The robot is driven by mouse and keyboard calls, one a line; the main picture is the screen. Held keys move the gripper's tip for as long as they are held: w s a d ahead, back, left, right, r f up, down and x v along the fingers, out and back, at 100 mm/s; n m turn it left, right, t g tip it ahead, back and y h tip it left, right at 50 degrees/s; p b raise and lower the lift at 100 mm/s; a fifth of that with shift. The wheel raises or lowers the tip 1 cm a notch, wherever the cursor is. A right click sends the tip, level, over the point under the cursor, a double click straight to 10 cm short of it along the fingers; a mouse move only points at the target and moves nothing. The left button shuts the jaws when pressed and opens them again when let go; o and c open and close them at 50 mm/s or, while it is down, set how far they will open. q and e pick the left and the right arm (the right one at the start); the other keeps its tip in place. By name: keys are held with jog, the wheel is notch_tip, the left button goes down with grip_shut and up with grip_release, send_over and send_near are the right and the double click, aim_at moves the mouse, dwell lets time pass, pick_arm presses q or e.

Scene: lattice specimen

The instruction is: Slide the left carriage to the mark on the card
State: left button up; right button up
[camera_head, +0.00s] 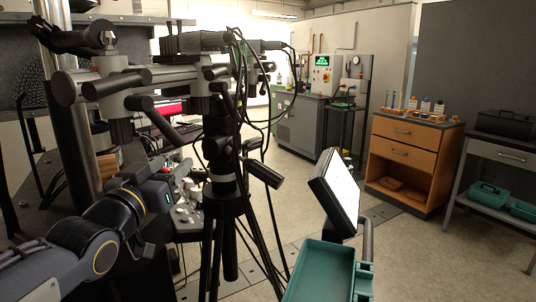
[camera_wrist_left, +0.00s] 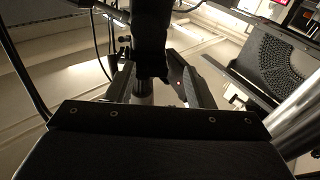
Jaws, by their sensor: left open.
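My left gripper (camera_head: 163,177) is low at the left in the head view, under a grey and black camera-like rig (camera_head: 190,72) on a stand. In the left wrist view my left gripper (camera_wrist_left: 155,70) is open, with its two fingers apart. A dark upright part (camera_wrist_left: 150,38) with a grey cylinder below it shows between or beyond the fingers. I cannot tell whether they touch it. I cannot pick out the left carriage, the card or its mark for sure. My right gripper is not in view.
Black cables (camera_head: 243,110) hang from the rig. A black tripod (camera_head: 224,205) stands close to my left gripper. A tilted white panel (camera_head: 338,188) and a teal tray (camera_head: 320,272) are at the lower middle. An orange drawer cabinet (camera_head: 405,160) stands behind open floor.

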pick_arm(q)
jog(key=s+a+f+n+g+y, duration=0.1)
jog(key=s+a+f+g, duration=0.15)
jog(key=s+f, duration=0.4)
jog(key=s+a+f+n+g+y, duration=0.15)
jog(key=s+f+g, duration=0.25)
jog(key=f, duration=0.6)
jog(key=s+d+f+g+h, duration=0.1)
jog(key=s+d+f+g, duration=0.25)
jog(key=s+f, duration=0.4)
jog(key=s+d+f+g+h, duration=0.2)
jog(key=s+f+g, duration=0.2)
jog(key=s+f, duration=0.4)
notch_tip(320, 180, up, 18)
jog(key=p, duration=1.6)
jog(key=shift+s+a+f+n, duration=0.25)
jog(key=shift+s+n, duration=0.1)
jog(key=shift+s, duration=0.1)
jog(key=shift+y, duration=0.25)
